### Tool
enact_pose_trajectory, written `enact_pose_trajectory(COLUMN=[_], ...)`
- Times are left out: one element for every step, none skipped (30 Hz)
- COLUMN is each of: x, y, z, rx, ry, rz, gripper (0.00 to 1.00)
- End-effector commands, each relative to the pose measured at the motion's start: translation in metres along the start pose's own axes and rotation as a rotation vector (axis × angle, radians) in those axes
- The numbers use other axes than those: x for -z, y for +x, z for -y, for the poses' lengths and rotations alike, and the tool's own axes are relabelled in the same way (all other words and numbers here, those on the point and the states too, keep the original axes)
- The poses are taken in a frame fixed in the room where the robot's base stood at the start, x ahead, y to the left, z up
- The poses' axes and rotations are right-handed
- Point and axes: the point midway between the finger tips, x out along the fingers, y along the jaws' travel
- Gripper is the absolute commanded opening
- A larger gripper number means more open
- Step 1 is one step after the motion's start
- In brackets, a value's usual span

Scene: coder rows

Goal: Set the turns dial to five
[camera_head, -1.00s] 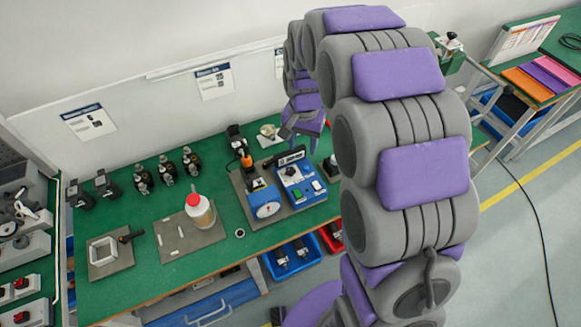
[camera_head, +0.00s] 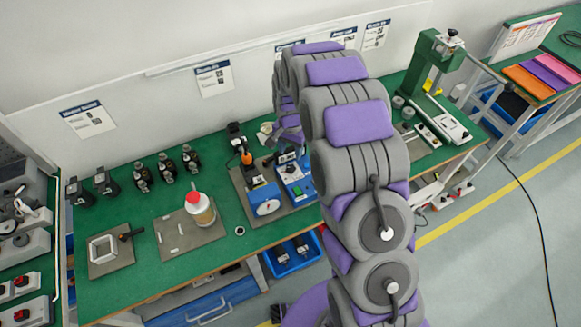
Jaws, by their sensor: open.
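A blue control box (camera_head: 297,188) with a green button stands on a grey plate on the green bench. To its left is a blue unit with a white round face (camera_head: 267,207), with an orange-tipped part behind it. My gripper (camera_head: 288,146) is above the rear of the control box, small and partly covered by my arm. It is open and holds nothing that I can see. The turns dial and its setting are too small or hidden to make out. My arm covers the area right of the box.
A green press (camera_head: 436,62) is at the back right. A blue bin (camera_head: 291,258) sits below the bench edge.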

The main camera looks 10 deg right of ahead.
Motion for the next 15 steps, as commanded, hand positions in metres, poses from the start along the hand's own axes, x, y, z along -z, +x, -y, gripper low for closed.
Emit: enact_pose_trajectory(x=[-0.001, -0.001, -0.001, -0.001, -0.001, -0.001, -0.001, -0.001, 0.0, 0.0, -0.001, -0.001, -0.001, -0.001, -0.001], y=[0.012, 0.019, 0.027, 0.033, 0.039, 0.047, 0.052, 0.057, 0.064, 0.068, 0.073, 0.078, 0.082, 0.085, 0.089], z=[0.0, 0.0, 0.0, -0.001, -0.001, -0.001, 0.0, 0.0, 0.0, 0.0, -0.001, -0.001, -0.001, -0.001, -0.001], rx=[-0.001, -0.001, -0.002, -0.003, -0.004, -0.003, -0.002, -0.001, 0.0, 0.0, -0.001, -0.001, -0.002, -0.002, -0.002], ry=[0.0, 0.0, 0.0, 0.0, 0.0, 0.0, 0.0, 0.0, 0.0, 0.0, 0.0, 0.0, 0.001, 0.001, 0.001], rz=[0.002, 0.002, 0.003, 0.004, 0.005, 0.004, 0.003, 0.002, 0.001, 0.001, 0.001, 0.002, 0.003, 0.003, 0.003], gripper=[0.5, 0.5, 0.5, 0.5, 0.5, 0.5, 0.5, 0.5, 0.5, 0.5, 0.5, 0.5, 0.5, 0.5, 0.5])
